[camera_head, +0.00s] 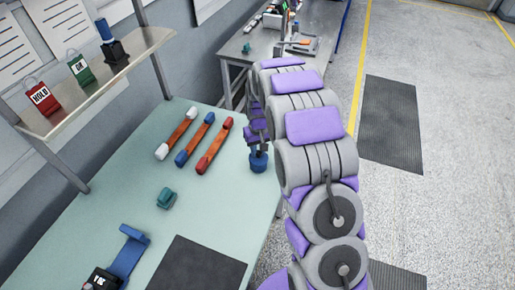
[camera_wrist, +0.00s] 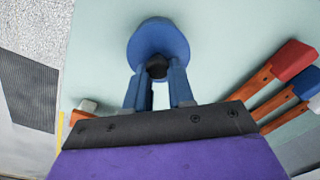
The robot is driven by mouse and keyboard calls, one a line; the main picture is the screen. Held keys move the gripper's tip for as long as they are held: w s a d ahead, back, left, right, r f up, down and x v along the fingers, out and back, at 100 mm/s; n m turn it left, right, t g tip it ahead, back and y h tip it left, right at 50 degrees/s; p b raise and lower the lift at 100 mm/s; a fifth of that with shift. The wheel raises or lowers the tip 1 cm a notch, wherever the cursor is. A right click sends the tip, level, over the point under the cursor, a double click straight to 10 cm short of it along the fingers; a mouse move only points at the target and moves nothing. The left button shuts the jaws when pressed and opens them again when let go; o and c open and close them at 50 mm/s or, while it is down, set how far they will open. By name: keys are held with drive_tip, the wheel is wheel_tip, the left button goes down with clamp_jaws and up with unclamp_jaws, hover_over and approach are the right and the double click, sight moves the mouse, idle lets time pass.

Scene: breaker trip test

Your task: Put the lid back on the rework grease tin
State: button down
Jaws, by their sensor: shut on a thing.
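A round blue thing shows at the table's right edge in the head view (camera_head: 259,164), under my gripper (camera_head: 258,146). It looks like the grease tin, with sides that reach down to the tabletop. In the wrist view a round blue lid (camera_wrist: 158,36) with a dark knob (camera_wrist: 156,66) is seen from above. My gripper (camera_wrist: 158,74) is shut on the dark knob, with a blue finger on each side. The lid hides what is beneath it, so I cannot tell whether it sits flush on the tin or just above.
Several red, blue and white-ended bars (camera_head: 195,139) lie left of the tin. A teal block (camera_head: 166,198), a blue stand (camera_head: 128,252) and a dark mat (camera_head: 200,266) are nearer. A shelf (camera_head: 92,82) with tags overhangs the back. Open tabletop surrounds the teal block.

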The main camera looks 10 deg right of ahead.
drive_tip(key=shift+c, duration=2.1)
unclamp_jaws()
drive_tip(key=shift+r+p, duration=1.3)
drive_tip(key=shift+r, duration=2.2)
clamp_jaws()
